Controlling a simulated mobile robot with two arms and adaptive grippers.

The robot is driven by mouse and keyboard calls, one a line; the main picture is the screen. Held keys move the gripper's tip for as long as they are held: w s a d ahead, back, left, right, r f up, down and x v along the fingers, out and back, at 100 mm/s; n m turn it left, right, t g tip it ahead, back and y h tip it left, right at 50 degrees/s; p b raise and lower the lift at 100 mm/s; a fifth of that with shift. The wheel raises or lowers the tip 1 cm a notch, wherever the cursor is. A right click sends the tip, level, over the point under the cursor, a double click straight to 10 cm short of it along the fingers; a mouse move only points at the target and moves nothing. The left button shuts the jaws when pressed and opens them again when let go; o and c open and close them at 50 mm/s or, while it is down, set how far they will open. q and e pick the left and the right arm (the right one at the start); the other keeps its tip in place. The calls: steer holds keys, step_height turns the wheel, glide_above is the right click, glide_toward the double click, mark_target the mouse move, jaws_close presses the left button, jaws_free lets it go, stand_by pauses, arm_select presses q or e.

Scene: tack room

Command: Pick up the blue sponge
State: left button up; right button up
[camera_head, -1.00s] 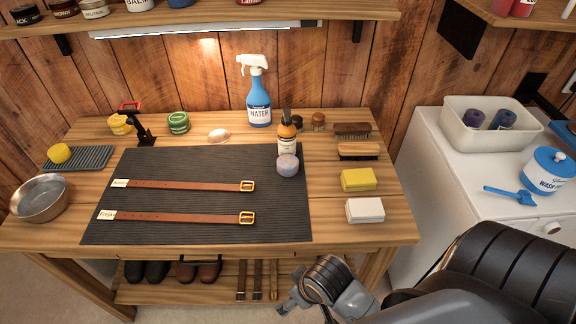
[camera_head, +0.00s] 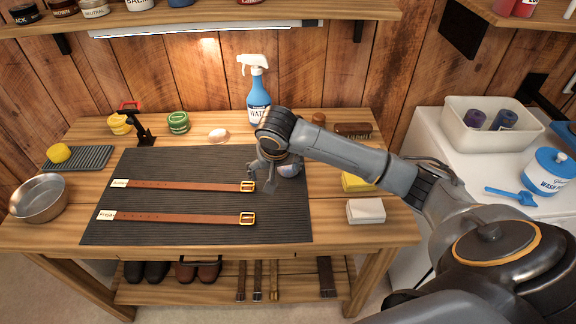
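My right arm reaches over the bench from the right. My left gripper is not in view.
Two brown straps (camera_head: 180,186) with buckles lie on the mat. A blue spray bottle (camera_head: 257,98) stands behind the gripper. A white block (camera_head: 366,211) and a yellow block (camera_head: 354,183) lie to the right. My arm hides the orange bottle.

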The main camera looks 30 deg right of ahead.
steer(key=w+d+r+m+h, duration=0.1)
steer(key=w+d+r+m, duration=0.2)
steer(key=d+r, duration=0.25)
steer(key=x, duration=0.6)
steer(key=p+x, duration=0.1)
steer(key=x, duration=0.2)
steer(key=shift+s+d, duration=0.25)
steer(key=shift+w+d+f, duration=0.1)
steer(key=shift+w+f, duration=0.1)
steer(key=shift+f, duration=0.3)
steer(key=shift+p+x, duration=0.65)
steer(key=shift+x, duration=1.55)
steer(key=c, duration=0.9)
